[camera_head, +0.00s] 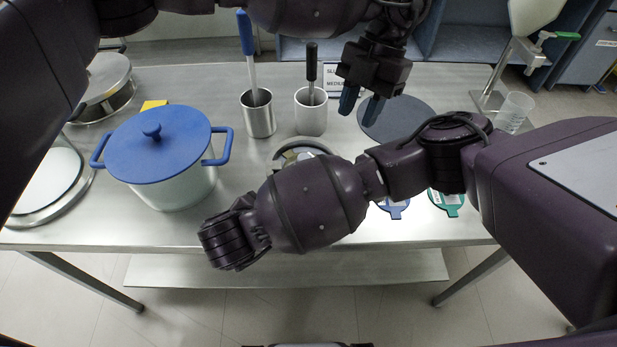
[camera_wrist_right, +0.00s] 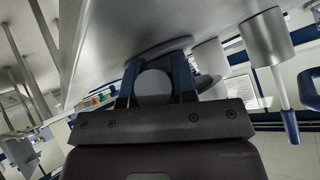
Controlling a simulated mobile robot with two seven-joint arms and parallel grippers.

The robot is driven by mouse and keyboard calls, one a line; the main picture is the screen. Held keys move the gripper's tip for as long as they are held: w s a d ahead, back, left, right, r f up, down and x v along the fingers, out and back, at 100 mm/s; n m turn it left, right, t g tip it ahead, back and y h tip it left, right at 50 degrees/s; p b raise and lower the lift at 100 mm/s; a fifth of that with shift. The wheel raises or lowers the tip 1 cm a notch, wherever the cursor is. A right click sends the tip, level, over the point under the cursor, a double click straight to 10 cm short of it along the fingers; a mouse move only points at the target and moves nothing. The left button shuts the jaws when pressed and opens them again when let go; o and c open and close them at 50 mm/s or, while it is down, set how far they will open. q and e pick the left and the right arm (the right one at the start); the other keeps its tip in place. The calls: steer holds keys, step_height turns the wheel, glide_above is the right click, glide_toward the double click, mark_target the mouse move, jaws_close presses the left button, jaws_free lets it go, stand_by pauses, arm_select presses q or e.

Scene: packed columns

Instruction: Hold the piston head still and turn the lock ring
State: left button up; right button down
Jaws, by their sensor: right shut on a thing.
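In the right wrist view, the blue fingers of my right gripper (camera_wrist_right: 155,66) stand on either side of a smooth grey rounded part (camera_wrist_right: 153,88) and are shut on it. I cannot tell whether this part is the piston head or the lock ring. In the head view, a round metal assembly (camera_head: 303,147) on the table is mostly covered by my right arm; only its far rim shows. The right fingers are hidden there. My left gripper (camera_head: 362,105) is open and empty, pointing down above a dark round mat, apart from the assembly.
A blue-lidded pot (camera_head: 165,188) stands at left. A metal cup (camera_head: 259,118) and a white cup (camera_head: 310,115) hold utensils behind the assembly. The front-left table edge is clear.

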arm_select(q)
steer(key=shift+x, duration=5.8)
steer(key=shift+c, duration=0.4)
jaws_close()
steer(key=w+n+h, duration=0.1)
steer(key=w+n, duration=0.1)
steer(key=n, duration=0.1)
steer(key=w+n+h, duration=0.1)
steer(key=w+n, duration=0.1)
steer(key=n, duration=0.1)
steer(key=w+n+g+h, duration=0.1)
steer(key=w+n, duration=0.1)
steer(key=n, duration=0.1)
steer(key=shift+d+n, duration=0.15)
steer(key=shift+n, duration=0.25)
steer(key=shift+o, duration=0.4)
jaws_free()
steer(key=shift+r, duration=0.1)
step_height(320, 180, up, 7)
